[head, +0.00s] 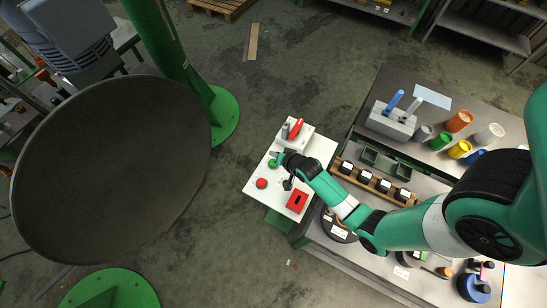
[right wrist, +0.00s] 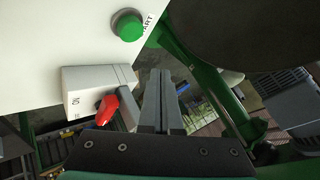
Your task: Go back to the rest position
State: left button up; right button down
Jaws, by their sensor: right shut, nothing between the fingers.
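My right arm comes in from the right in the head view and reaches over the white control panel (head: 257,187). My right gripper (head: 277,158) is small there, close to the green button (head: 272,163). In the right wrist view the gripper's fingers (right wrist: 160,75) are together and hold nothing. The green button (right wrist: 128,26), with part of a "START" label beside it, stands apart from the fingertips in that picture. A grey switch box (right wrist: 90,85) with a red knob (right wrist: 107,108) is left of the fingers. My left gripper does not show.
The panel also bears a red button (head: 261,183) and a red box (head: 297,201). A large dark disc (head: 110,170) on green supports stands left. A workbench (head: 400,85) with cups, jars and a wooden rack (head: 375,182) lies under my right arm. Floor between disc and panel is clear.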

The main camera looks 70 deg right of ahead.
dwell(0.8)
jog(key=w+a+r+n+t+p, duration=0.1)
jog(key=w+a+r+t, duration=0.1)
jog(key=w+r, duration=0.65)
jog(key=w+a+r+n+t+p, duration=0.1)
jog(key=w+a+r+t+p, duration=0.15)
jog(key=w+r, duration=0.6)
jog(key=w+a+r+n+t+y, duration=0.1)
jog(key=w+a+r+t, duration=0.15)
jog(key=r, duration=0.85)
jog(key=w+a+r+n+t, duration=0.1)
jog(key=w+a+r+t, duration=0.15)
jog(key=r, duration=0.85)
jog(key=s+a+r+n+t+y+p, duration=0.1)
jog(key=s+a+r+n+t, duration=0.15)
jog(key=r, duration=0.65)
jog(key=s+a+r+n+t+y, duration=0.15)
jog(key=a+r, duration=0.25)
jog(key=r, duration=0.6)
jog(key=s+a+r+n+t+y+p, duration=0.15)
jog(key=a+r, duration=0.25)
jog(key=r, duration=0.5)
jog(key=s+a+r+n+t+y, duration=0.1)
jog(key=s+r+n+t, duration=0.3)
jog(key=s+r, duration=0.7)
jog(key=a+r+n, duration=0.1)
jog(key=n, duration=0.1)
jog(key=shift+s+a+n+t+y, duration=0.25)
jog(key=shift+s+n+t+y, duration=0.05)
jog(key=shift+s+n+y, duration=0.1)
